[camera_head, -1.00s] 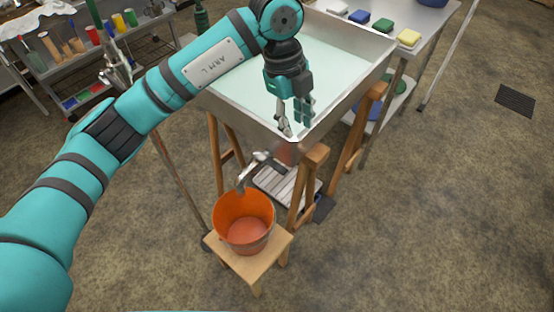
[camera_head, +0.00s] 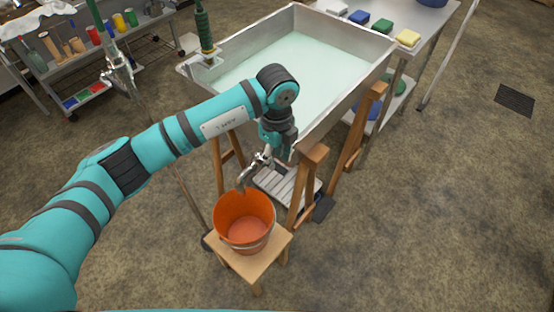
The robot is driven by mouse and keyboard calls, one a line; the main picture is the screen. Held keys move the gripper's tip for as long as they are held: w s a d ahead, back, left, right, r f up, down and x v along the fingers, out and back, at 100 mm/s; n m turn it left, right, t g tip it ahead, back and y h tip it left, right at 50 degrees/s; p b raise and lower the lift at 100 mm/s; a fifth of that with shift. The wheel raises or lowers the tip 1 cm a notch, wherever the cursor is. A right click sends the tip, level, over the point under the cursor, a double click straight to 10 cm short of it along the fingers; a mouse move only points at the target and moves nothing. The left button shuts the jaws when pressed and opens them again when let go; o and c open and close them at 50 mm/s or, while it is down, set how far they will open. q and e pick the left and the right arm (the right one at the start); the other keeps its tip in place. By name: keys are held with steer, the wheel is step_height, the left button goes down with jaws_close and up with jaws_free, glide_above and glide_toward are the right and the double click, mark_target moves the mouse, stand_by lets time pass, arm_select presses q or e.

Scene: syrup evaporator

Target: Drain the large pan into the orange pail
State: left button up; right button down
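The large metal pan (camera_head: 345,105) stands on a wooden frame and holds a pale, clear-looking liquid. A metal spout with a tap (camera_head: 254,170) comes out near its front corner. The orange pail (camera_head: 228,212) stands upright on a small wooden stool, under the spout's mouth. I see no stream between spout and pail, and the pail looks empty. My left gripper (camera_head: 275,150) points down at the tap, just outside the pan's front corner. Its wrist hides part of the fingers and tap, so contact and finger opening are unclear. My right gripper is out of view.
A wooden stool (camera_head: 250,265) carries the pail. A side table at the back right holds blue, green and yellow blocks (camera_head: 408,38). A tool cart (camera_head: 75,65) stands at the back left. A slatted tray (camera_head: 285,185) lies beneath the pan. The right floor is mostly clear.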

arm_select(q)
steer(key=shift+f, duration=1.15)
jaws_close()
